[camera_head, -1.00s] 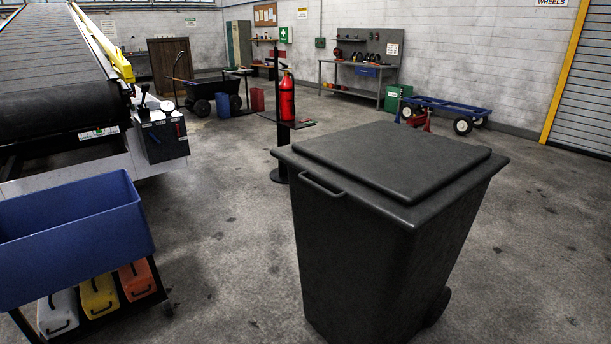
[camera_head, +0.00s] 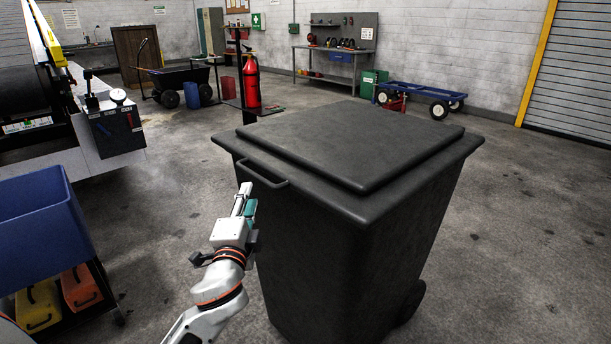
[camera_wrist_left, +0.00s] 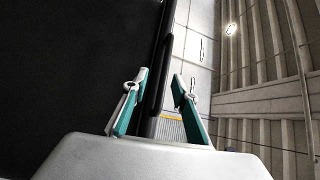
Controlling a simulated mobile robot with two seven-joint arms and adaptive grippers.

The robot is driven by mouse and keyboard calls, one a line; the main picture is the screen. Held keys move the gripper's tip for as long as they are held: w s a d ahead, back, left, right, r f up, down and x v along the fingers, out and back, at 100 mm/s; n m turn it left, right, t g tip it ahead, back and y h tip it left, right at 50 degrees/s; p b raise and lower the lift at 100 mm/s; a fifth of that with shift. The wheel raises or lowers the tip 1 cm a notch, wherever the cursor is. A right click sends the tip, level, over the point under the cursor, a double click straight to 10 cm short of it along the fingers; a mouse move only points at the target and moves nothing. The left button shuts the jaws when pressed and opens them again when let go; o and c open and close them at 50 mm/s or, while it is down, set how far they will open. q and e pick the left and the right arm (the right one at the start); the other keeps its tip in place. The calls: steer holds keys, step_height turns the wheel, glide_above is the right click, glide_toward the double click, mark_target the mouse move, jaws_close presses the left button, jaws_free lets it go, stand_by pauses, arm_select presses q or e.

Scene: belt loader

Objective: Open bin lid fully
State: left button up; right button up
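The dark grey wheeled bin (camera_head: 340,240) stands in front of me. Its lid (camera_head: 355,145) lies shut and flat on top. A bar handle (camera_head: 262,172) sticks out from the lid's front left edge. My left gripper (camera_head: 245,195) is just below and beside the handle's left end. In the left wrist view its two teal-padded fingers (camera_wrist_left: 155,95) are apart, with a dark bar, apparently the handle, in line between them. I see no firm contact. The bin's dark wall fills the left of that view. My right gripper is not in view.
A blue tub (camera_head: 40,225) on a cart with coloured cases stands at the left. A red extinguisher (camera_head: 251,82) on a stand is behind the bin. A blue trolley (camera_head: 420,97) is at the back right. Open concrete floor lies around the bin.

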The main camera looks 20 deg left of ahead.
mark_target(254, 173)
arm_select(q)
steer(key=shift+r+x, duration=0.2)
steer(key=shift+x, duration=1.2)
steer(key=shift+r+x, duration=0.2)
steer(key=shift+x, duration=1.15)
steer(key=shift+r+x, duration=0.2)
steer(key=shift+x, duration=1.2)
steer(key=shift+d, duration=0.1)
jaws_close()
